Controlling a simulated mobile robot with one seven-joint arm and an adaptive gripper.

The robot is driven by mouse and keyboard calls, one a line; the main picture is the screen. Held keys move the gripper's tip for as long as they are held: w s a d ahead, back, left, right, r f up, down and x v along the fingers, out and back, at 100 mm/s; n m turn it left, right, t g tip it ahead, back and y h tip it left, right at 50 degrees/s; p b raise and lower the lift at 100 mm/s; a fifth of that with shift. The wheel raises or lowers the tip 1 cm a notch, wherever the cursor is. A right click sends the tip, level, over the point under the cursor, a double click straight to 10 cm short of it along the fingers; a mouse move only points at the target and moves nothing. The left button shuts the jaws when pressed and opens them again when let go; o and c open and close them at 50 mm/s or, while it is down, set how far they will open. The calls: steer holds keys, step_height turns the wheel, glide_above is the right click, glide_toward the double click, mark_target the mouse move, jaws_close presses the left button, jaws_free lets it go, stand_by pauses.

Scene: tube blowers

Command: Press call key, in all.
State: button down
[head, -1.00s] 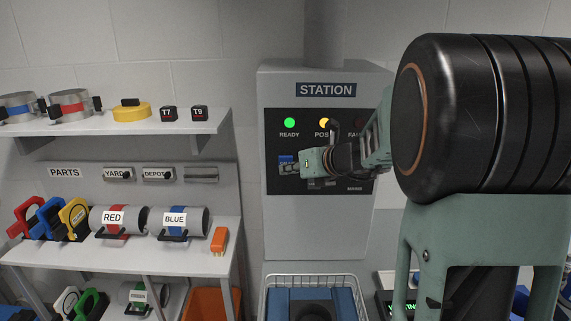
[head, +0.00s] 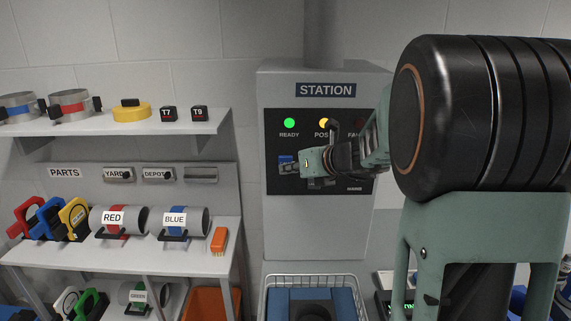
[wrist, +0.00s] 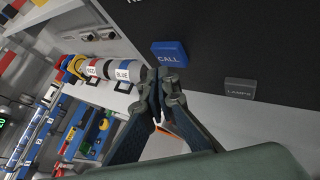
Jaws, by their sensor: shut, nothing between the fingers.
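The blue CALL key (wrist: 169,54) is on the black panel of the station (head: 275,215), and shows in the wrist view just beyond my fingertips. In the head view the CALL key (head: 286,160) shows at the left of my gripper (head: 287,168), partly covered by it. My gripper (wrist: 160,82) is shut and empty, with its tips close to the key's lower edge. I cannot tell whether the tips touch it. On the panel, the READY lamp (head: 289,123) is green and the middle lamp (head: 324,123) is yellow. The right lamp is mostly hidden by my arm.
A grey LAMPS key (wrist: 240,90) sits right of the CALL key in the wrist view. Shelves (head: 175,262) with carriers, cylinders and blocks stand at the left. A wire basket (head: 310,281) with a blue thing in it stands below the station.

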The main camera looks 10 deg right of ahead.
steer(key=shift+w, duration=0.35)
